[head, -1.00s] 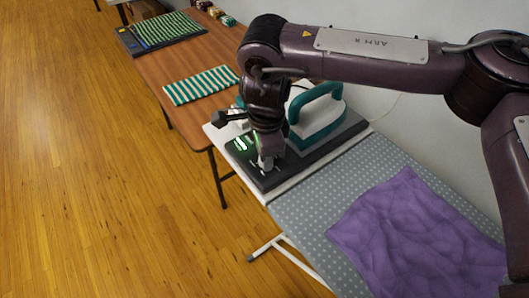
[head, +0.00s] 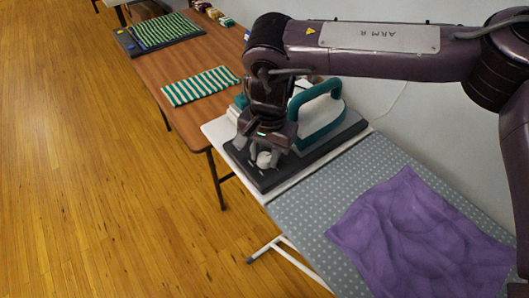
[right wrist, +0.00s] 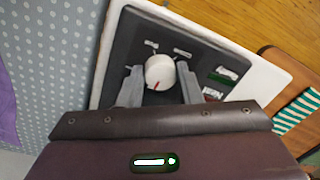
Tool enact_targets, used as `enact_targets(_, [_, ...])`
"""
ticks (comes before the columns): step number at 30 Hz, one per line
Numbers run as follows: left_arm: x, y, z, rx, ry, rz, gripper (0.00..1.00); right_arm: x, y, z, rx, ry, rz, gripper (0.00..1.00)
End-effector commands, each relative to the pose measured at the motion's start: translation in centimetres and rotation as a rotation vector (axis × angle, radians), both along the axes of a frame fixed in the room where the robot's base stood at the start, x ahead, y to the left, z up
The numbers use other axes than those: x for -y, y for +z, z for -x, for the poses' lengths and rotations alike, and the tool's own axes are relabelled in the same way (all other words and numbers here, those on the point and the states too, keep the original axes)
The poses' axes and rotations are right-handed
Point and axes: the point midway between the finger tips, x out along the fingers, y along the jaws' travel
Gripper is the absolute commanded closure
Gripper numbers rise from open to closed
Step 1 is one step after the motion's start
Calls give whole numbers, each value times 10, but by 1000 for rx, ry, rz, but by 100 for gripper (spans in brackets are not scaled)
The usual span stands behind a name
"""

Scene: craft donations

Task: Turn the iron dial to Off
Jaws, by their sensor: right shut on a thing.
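The iron dial (right wrist: 160,72) is a round white knob with a red mark on a dark station; the mark points toward the bottom of the right wrist view. The dial also shows in the head view (head: 263,160). My right gripper (right wrist: 161,80) has its grey fingers on either side of the dial and is shut on it; it also shows in the head view (head: 262,156). Short pale marks surround the dial; their labels are too small to read. The teal and grey iron (head: 318,115) stands on the station (head: 263,183) behind my gripper. My left gripper is not in view.
The station is at the end of a dotted ironing board (head: 300,205), where a purple cloth (head: 420,235) lies. A brown table (head: 165,66) beyond holds a green-striped cloth (head: 200,86). A wall runs along the right. The floor at left is clear.

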Motion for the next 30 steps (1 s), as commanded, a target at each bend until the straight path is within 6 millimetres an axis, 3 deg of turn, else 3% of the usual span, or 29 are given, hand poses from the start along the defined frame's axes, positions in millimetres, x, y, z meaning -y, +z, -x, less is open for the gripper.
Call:
enact_targets(9, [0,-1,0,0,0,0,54,0,3,-3,9,99,-1,91])
enact_targets(24, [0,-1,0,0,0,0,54,0,3,-3,9,114,-3,91])
enact_targets(25, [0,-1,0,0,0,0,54,0,3,-3,9,114,-4,65])
enact_targets(30, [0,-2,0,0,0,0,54,0,2,-2,6,114,-3,47])
